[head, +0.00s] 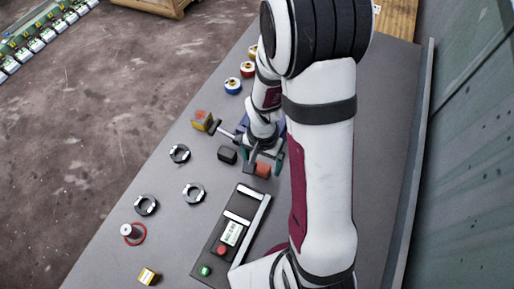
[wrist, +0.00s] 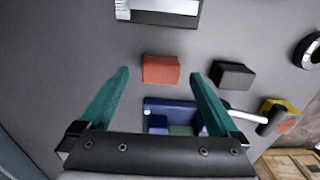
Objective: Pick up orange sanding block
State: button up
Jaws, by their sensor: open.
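The orange sanding block (wrist: 161,69) lies on the grey table. In the wrist view it sits between the tips of my two teal fingers, with a gap on each side. My gripper (wrist: 160,74) is open and empty, pointing down at the block. In the head view the orange block (head: 263,170) shows just below my gripper (head: 266,160), partly covered by the fingers. Whether the fingertips are down at the block's height is hard to tell.
A dark block (wrist: 233,76) lies close to the right finger. A blue tray (wrist: 150,104), partly hidden by my gripper, and a hammer (wrist: 268,120) are nearby. A black button panel (head: 212,250) and several black rings (head: 194,192) stand on the table.

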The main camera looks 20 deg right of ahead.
aim_at(261, 167)
notch_tip(261, 167, down, 3)
jog(key=shift+f, duration=0.1)
jog(key=c, duration=1.5)
